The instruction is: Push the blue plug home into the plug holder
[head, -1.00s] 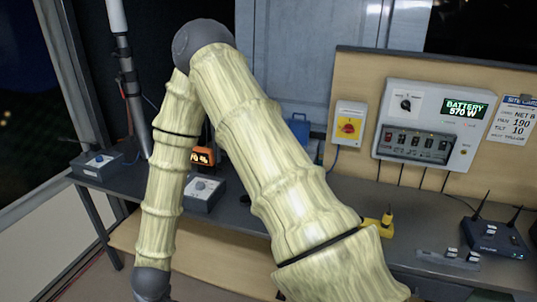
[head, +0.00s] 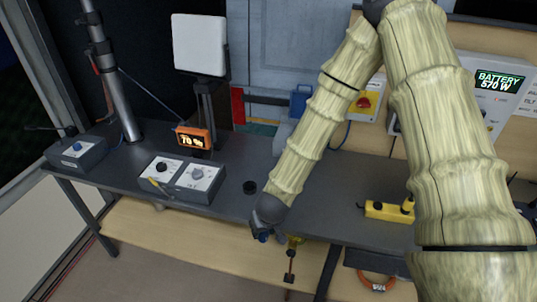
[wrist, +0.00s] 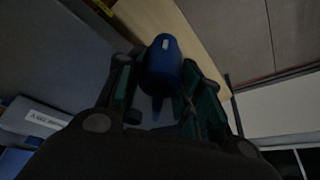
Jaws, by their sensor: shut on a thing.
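The blue plug (wrist: 163,66) is held between the two dark green finger pads of my gripper (wrist: 160,95) in the wrist view. Its rounded end points away from the wrist. In the head view my gripper (head: 264,234) is small and partly hidden by my dark wrist, near the front edge of the bench; a bit of blue shows at it. I cannot pick out the plug holder for certain. A yellow block (head: 388,211) with a black and a yellow piece on it lies on the bench to the right of my gripper, well apart from it.
The grey bench (head: 225,218) carries two grey knob boxes (head: 160,169), another box (head: 78,152) at the left, an orange display (head: 193,139) and a black round piece (head: 250,187). A yellow item (head: 294,241) hangs by the front edge. An orange ring (head: 377,281) is below.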

